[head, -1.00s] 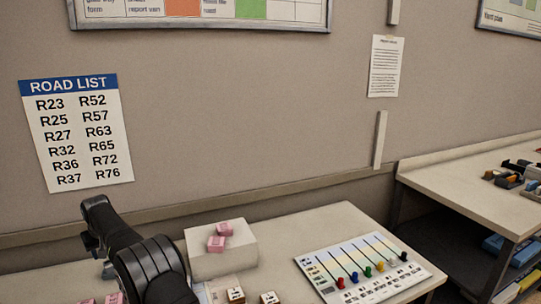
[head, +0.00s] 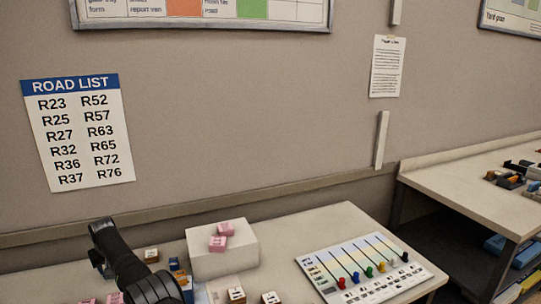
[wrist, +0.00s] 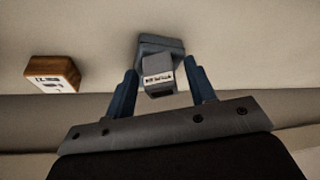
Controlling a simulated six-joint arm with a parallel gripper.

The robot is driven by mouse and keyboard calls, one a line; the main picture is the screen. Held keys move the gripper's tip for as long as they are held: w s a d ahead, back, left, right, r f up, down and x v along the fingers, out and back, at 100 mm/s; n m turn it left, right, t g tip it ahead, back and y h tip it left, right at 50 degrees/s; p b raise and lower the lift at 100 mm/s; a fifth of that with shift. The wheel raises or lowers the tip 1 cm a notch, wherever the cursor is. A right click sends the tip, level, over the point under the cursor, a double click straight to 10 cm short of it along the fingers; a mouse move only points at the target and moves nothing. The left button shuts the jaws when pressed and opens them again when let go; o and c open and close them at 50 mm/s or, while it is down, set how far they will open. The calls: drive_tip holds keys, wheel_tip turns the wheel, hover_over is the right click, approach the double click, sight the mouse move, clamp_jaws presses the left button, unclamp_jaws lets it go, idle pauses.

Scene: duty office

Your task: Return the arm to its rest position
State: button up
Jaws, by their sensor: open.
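My gripper (wrist: 161,75) is open in the wrist view, with its two blue fingers apart. A grey block with a white label (wrist: 158,78) shows between and beyond the fingers, in front of a darker grey piece (wrist: 160,45). I cannot tell how far it is from the fingers. A wooden block with a white labelled face (wrist: 52,74) lies to the left of the fingers. In the head view my dark arm rises at the lower left, over the left part of the desk (head: 330,222). The gripper itself does not show there.
A white box (head: 222,258) with pink blocks (head: 219,243) on top stands right of my arm. A board with coloured pegs (head: 362,272) lies farther right. Small wooden blocks (head: 236,295) sit at the front. A road list (head: 78,130) hangs on the wall behind.

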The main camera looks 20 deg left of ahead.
wheel_tip(320, 180, up, 4)
drive_tip(key=shift+w+d+r, duration=0.15)
drive_tip(key=shift+r, duration=0.1)
drive_tip(key=shift+w+d+r, duration=0.35)
drive_tip(key=shift+d, duration=0.15)
drive_tip(key=w+d+r, duration=0.6)
drive_tip(key=d, duration=0.2)
drive_tip(key=w+d+f+m, duration=0.1)
drive_tip(key=d+m, duration=0.1)
drive_tip(key=d, duration=0.5)
drive_tip(key=w+d+f+m+t+h, duration=0.1)
drive_tip(key=d+f+m, duration=0.1)
drive_tip(key=d, duration=0.5)
drive_tip(key=shift+m+t, duration=0.3)
drive_tip(key=shift+m, duration=0.1)
drive_tip(key=shift+w, duration=0.1)
